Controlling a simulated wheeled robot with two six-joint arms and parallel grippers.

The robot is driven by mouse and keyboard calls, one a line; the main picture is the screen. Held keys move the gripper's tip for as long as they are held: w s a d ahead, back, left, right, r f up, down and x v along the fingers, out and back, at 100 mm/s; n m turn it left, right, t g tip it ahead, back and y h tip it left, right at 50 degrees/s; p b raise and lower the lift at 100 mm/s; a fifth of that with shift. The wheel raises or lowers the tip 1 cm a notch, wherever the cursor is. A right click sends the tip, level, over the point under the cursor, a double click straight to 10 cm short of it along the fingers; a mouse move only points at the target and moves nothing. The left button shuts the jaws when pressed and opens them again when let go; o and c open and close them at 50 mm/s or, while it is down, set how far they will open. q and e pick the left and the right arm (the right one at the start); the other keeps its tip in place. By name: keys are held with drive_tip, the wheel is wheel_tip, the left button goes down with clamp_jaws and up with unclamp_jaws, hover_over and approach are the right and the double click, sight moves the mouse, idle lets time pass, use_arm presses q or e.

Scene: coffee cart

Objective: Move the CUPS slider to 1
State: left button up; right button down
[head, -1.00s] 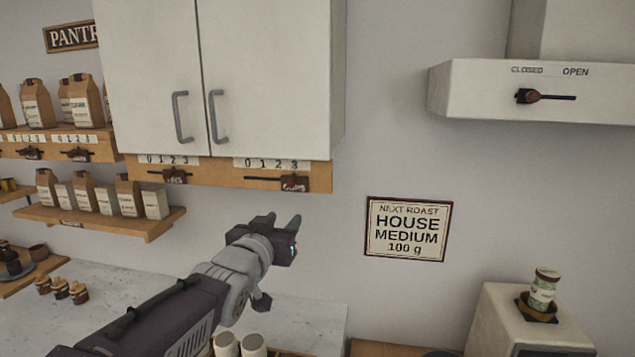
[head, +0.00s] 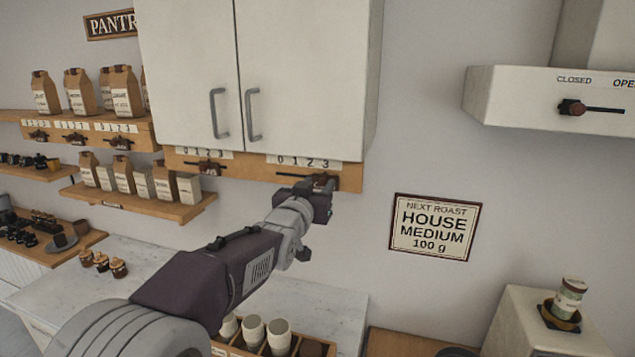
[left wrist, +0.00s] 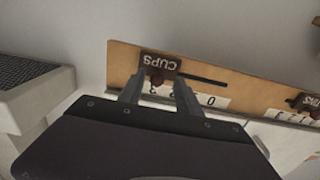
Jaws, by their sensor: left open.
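The CUPS slider has a dark red-brown knob with a label (left wrist: 163,63). It also shows in the head view (head: 323,179), at the right end of its slot, below the 3 on the 0-1-2-3 scale (head: 304,162). In the left wrist view the scale appears upside down and the empty slot runs right from the knob. My left gripper (head: 317,190) is raised to the front of the board, its fingers open. In the left wrist view its fingertips (left wrist: 158,84) stand on either side of the knob; contact cannot be told.
The slider board (head: 228,169) runs under a white wall cabinet (head: 305,75). A second slider (head: 209,167) sits left on it. Below are a counter (head: 335,305) and a crate with white cups (head: 278,333). A roast sign (head: 434,228) hangs to the right.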

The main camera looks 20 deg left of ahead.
use_arm(q)
drive_tip(key=shift+s+d, duration=0.1)
drive_tip(key=shift+d, duration=0.1)
clamp_jaws()
idle(1.1)
